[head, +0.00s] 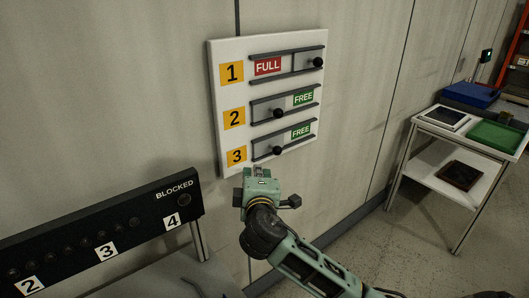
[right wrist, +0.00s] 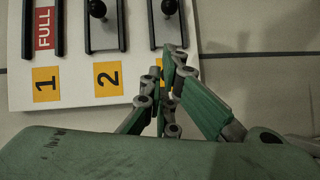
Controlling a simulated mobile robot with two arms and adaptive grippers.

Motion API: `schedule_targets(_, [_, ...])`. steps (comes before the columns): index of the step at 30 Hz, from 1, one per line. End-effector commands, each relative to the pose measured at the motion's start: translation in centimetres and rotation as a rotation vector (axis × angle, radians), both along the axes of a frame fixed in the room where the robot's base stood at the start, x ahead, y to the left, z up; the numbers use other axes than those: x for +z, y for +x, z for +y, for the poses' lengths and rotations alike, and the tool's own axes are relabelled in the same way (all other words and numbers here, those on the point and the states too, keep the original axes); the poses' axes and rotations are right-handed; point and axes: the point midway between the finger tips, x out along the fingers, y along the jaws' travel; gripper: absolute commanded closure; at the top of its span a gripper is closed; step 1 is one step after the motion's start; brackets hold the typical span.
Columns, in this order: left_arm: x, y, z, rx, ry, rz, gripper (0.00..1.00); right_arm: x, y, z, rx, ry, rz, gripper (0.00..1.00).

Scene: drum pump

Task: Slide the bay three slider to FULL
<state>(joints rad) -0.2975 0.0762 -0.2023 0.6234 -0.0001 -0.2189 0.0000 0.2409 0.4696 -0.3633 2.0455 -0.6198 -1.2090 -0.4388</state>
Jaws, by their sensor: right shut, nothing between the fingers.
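The white slider board (head: 217,90) hangs on the wall with three numbered rows. The bay three slider (head: 283,147) has its black knob (head: 276,150) at the left of its rail, with green FREE showing at the right. The knob also shows at the top of the right wrist view (right wrist: 168,7). My right gripper (head: 258,170) is shut and empty, just below row three in the head view. In the right wrist view its fingertips (right wrist: 173,50) cover much of the yellow 3 label and are apart from the knob. My left gripper is out of view.
Bay one shows red FULL (head: 268,66) with its knob at the right; bay two shows FREE (head: 303,98). A black BLOCKED panel (head: 100,235) stands at lower left. A white table (head: 424,128) with trays stands at right.

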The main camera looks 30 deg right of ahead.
Motion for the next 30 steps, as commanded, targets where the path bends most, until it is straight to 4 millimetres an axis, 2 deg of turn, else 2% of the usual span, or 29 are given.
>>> schedule_targets(3, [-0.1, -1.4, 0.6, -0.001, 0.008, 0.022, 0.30, 0.0, 0.0, 0.0, -0.001, 0.002, 0.000, 1.00])
schedule_targets(6, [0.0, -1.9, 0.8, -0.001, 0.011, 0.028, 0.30, 0.0, 0.5, -0.3, -0.002, 0.002, 0.000, 1.00])
schedule_targets(11, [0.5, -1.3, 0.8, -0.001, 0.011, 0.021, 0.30, -0.2, 2.4, -1.5, -0.004, 0.001, 0.001, 1.00])
schedule_targets(18, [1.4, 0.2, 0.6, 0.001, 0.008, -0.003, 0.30, -0.8, 6.7, -3.8, -0.004, 0.002, 0.002, 1.00])
schedule_targets(22, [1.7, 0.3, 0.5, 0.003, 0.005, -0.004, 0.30, -1.2, 8.7, -4.9, -0.003, 0.003, 0.001, 1.00])
schedule_targets(27, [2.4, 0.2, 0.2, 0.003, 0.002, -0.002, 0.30, -1.7, 9.3, -7.3, -0.003, 0.002, 0.003, 1.00])
schedule_targets(30, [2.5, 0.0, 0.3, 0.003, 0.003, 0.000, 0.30, -2.0, 9.6, -8.1, -0.002, 0.002, 0.002, 1.00])
